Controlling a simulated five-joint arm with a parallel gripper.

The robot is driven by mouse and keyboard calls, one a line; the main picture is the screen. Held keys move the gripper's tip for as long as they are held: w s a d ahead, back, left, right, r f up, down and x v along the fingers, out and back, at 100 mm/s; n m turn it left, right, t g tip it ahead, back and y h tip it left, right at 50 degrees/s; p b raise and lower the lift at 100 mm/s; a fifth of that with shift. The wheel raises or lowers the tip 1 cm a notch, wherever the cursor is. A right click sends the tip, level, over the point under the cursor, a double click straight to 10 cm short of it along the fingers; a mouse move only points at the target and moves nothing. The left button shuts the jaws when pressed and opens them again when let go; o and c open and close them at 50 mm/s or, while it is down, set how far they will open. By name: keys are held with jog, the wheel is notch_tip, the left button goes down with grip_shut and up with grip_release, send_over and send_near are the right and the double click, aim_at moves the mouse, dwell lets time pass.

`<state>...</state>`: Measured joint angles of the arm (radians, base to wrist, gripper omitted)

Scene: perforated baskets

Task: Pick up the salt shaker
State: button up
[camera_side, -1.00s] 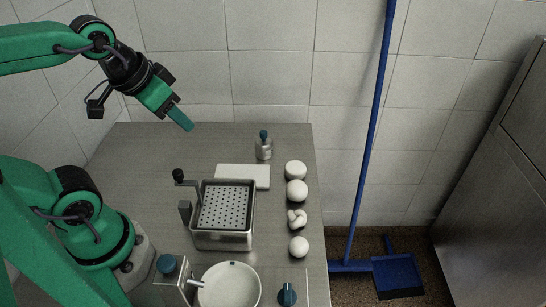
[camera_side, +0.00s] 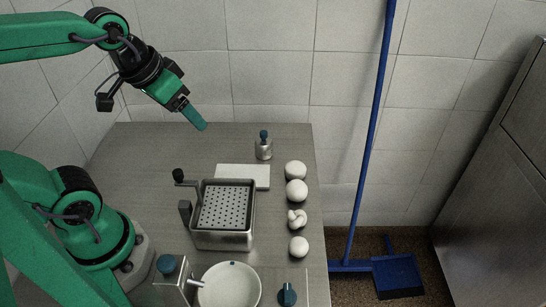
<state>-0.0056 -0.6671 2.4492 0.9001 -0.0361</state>
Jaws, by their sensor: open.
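The likely salt shaker is a small grey metal container with a dark blue top (camera_side: 264,148), upright near the back right of the grey table (camera_side: 150,160). My gripper (camera_side: 199,122) is in the air above the back of the table, to the left of and higher in the picture than the shaker. It is open and touches nothing. Its fingers point down and to the right; the gap between them is hard to see from this side.
A perforated metal basket (camera_side: 247,242) stands mid-table, with a white board (camera_side: 258,182) behind it. Several white round objects (camera_side: 297,191) line the right edge. In front are a white pan (camera_side: 230,290), a blue-knobbed metal box (camera_side: 172,287) and a small blue item (camera_side: 287,294). Tiled wall behind.

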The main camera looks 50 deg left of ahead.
jog(key=w+n+g, duration=0.1)
jog(key=w+n, duration=0.1)
jog(key=w, duration=0.5)
jog(key=n+g, duration=0.3)
send_near(262, 132)
jog(key=s+d, duration=0.1)
jog(key=s, duration=0.2)
jog(key=shift+n+g, duration=0.6)
jog(key=shift+n, duration=0.2)
jog(key=w+f, duration=0.1)
jog(key=f, duration=0.1)
jog(key=w+f, duration=0.1)
jog(key=f, duration=0.1)
jog(key=w+a+f, duration=0.1)
jog(key=f, duration=0.1)
jog(key=shift+w+f, duration=0.1)
jog(key=shift+w, duration=0.3)
jog(key=shift+w+f, duration=0.15)
jog(key=shift+f, duration=0.2)
jog(key=shift+f, duration=1.25)
jog(key=shift+f, duration=0.1)
jog(key=shift+d+f, duration=0.15)
jog(key=shift+f, duration=2.35)
